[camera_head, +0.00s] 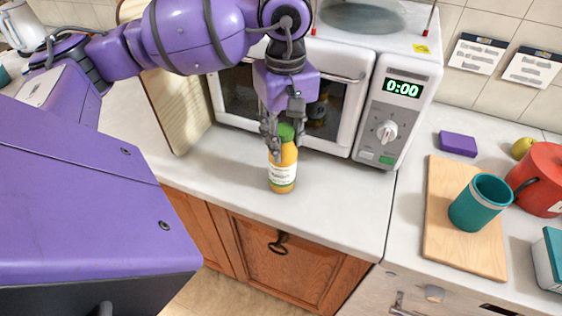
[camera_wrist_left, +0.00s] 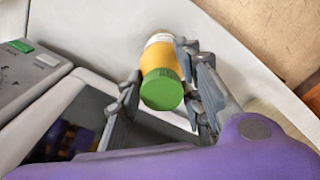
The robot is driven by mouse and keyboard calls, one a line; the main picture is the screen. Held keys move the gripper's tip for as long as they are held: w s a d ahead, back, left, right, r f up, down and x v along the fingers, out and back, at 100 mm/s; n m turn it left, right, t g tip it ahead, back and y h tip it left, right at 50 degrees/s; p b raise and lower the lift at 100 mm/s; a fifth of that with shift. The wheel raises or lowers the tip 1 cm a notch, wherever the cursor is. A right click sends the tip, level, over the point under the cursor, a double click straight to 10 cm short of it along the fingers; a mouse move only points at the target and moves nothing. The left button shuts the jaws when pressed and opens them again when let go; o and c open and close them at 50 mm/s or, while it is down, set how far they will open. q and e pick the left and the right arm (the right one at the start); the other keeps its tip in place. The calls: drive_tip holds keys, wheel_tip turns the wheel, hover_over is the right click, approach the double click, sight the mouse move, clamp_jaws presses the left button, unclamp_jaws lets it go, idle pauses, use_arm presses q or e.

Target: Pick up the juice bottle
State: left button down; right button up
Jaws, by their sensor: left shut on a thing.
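The juice bottle (camera_head: 283,172) is orange-yellow with a green cap and a white label. It is upright at the counter, in front of the microwave; I cannot tell whether its base touches the counter. My left gripper (camera_head: 283,128) reaches down from above and is shut on the bottle near its cap. In the left wrist view the bottle (camera_wrist_left: 160,62) lies between the two fingers of the left gripper (camera_wrist_left: 163,98), its green cap facing the camera. My right gripper is not in view.
A white microwave (camera_head: 375,110) stands close behind the bottle. A wooden cutting board (camera_head: 443,240) at the right bears a teal mug (camera_head: 475,207). A red pot (camera_head: 543,180) and a purple sponge (camera_head: 457,144) are nearby. The counter (camera_head: 345,205) right of the bottle is clear.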

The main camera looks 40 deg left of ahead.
sight(285, 129)
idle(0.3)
use_arm(q)
drive_tip(key=shift+w+r, duration=0.1)
drive_tip(key=shift+r, duration=0.4)
wheel_tip(285, 129, up, 2)
drive_tip(key=shift+r, duration=0.25)
drive_tip(key=s+d+r, duration=0.7)
drive_tip(key=s+r, duration=0.2)
drive_tip(key=s, duration=0.3)
drive_tip(key=shift+s+r, duration=0.2)
drive_tip(key=shift+a, duration=0.1)
